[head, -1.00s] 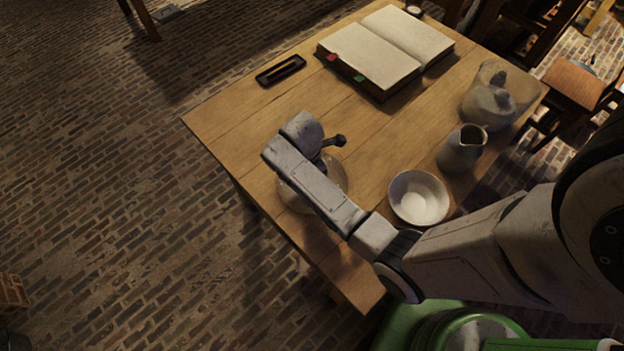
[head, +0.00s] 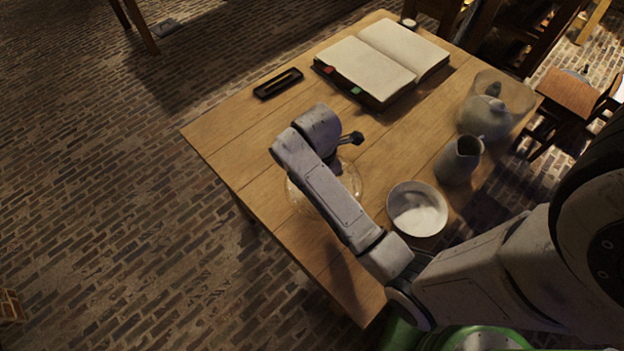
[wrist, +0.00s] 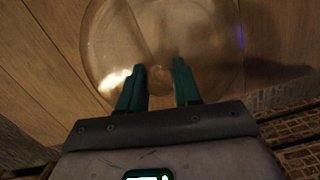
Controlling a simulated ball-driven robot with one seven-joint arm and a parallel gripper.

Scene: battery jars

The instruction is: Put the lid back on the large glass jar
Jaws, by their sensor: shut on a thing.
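A round clear glass lid (wrist: 108,38) fills the upper part of the wrist view, with a small knob at its centre. My gripper (wrist: 160,68) has its two green fingers on either side of this knob and is shut on it. In the head view the lid's clear rim (head: 297,197) shows under my wrist, over the near left part of the table; my fingers are hidden there. I cannot tell how high the lid is above the wood. A large clear glass jar (head: 520,92) stands at the table's right edge, overlapping a grey lidded pot in view.
A grey lidded pot (head: 484,120), a grey pitcher (head: 457,162) and a pale bowl (head: 417,209) line the table's right side. An open book (head: 370,68) and a dark pen tray (head: 278,83) lie farther back. The wooden table (head: 235,130) has bare room between.

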